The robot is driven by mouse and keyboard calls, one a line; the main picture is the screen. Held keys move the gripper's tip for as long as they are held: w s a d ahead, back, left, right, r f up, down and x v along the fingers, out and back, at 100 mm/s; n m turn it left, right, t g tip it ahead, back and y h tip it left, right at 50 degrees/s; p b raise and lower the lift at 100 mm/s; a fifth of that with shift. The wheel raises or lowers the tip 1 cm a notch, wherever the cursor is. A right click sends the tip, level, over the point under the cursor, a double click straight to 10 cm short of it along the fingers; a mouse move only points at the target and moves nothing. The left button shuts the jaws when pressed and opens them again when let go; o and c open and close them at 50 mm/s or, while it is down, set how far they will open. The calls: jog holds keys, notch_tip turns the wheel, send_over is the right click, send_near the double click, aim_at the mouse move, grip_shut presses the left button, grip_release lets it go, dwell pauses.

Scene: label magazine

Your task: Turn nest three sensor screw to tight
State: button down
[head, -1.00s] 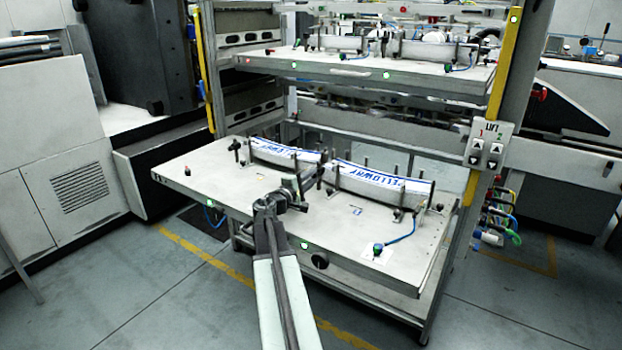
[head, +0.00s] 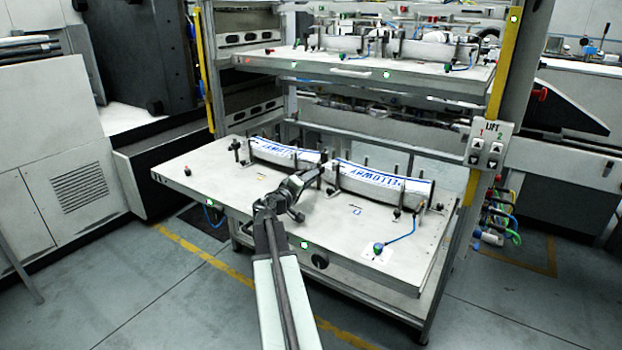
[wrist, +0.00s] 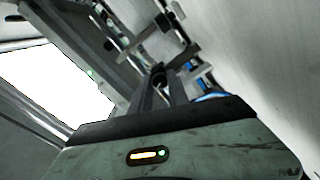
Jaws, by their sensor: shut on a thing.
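The lower table (head: 300,225) carries two white label stacks with blue print, one on the left (head: 285,153) and one on the right (head: 380,183). My gripper (head: 320,172) reaches in between the two stacks, close to the left end of the right one. In the wrist view my gripper fingers (wrist: 162,88) point away from the camera. They are shut on a small dark knob (wrist: 158,70), which seems to be the sensor screw. Its thread and setting are hidden by the fingers. I cannot read a nest number there.
Thin upright posts stand around both stacks. An upper table (head: 360,72) with more stacks hangs above. A blue cable with a green-topped part (head: 378,248) lies at the front right. A yellow upright (head: 502,65) stands at right, beside the lift panel (head: 487,145).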

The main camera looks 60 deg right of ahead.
dwell(0.4)
jog(key=c, duration=1.5)
grip_release()
jog(key=shift+c, duration=0.2)
jog(key=shift+a, duration=0.1)
jog(key=a, duration=0.7)
jog(key=shift+a, duration=0.3)
